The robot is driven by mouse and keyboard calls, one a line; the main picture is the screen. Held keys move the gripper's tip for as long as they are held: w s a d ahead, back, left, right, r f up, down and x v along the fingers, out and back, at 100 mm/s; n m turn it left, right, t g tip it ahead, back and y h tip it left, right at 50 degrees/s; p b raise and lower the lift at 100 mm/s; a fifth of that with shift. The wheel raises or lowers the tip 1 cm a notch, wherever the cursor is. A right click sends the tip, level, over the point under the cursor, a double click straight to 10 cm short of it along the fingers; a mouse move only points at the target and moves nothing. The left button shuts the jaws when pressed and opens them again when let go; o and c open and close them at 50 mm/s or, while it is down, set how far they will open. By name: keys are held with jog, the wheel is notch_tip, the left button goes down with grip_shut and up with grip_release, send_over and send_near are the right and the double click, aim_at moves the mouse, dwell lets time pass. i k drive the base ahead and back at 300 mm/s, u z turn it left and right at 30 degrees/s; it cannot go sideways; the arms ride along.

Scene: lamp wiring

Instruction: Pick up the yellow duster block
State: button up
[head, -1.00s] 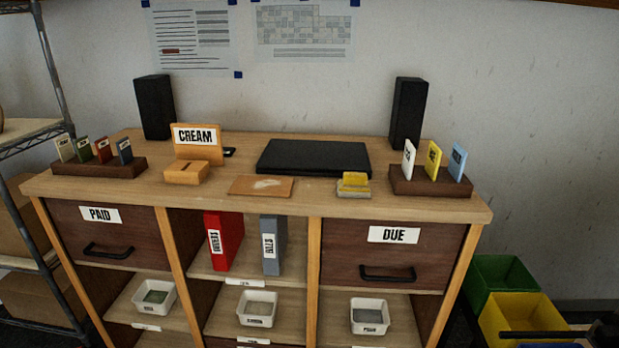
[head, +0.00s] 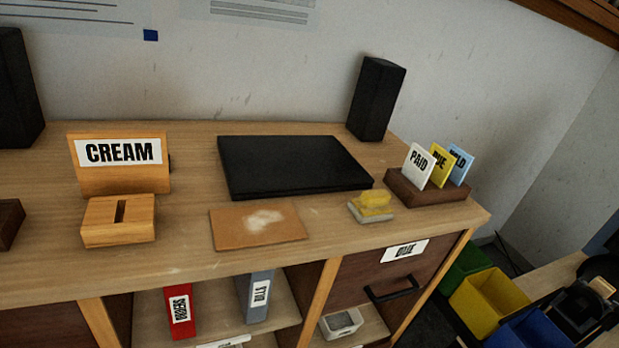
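The yellow duster block (head: 374,200) sits on the wooden cabinet top (head: 180,255) near its front edge. It has a yellow top and a pale grey lower part. It stands just left of the dark card holder and to the right of the tan board. Nothing is touching it from above. My gripper is not recognisable in this view, so I cannot see its fingers or what they hold.
A black closed laptop-like slab (head: 290,165) lies behind. A tan board with a pale smudge (head: 258,223), a dark card holder (head: 437,190), a black speaker (head: 375,98) and a CREAM stand (head: 118,165) surround it. Coloured bins (head: 487,298) and dark equipment (head: 590,305) are lower right.

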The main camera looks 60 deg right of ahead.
aim_at(373, 206)
jog(key=z, duration=0.35)
jog(key=i, duration=1.05)
jog(key=z, duration=0.6)
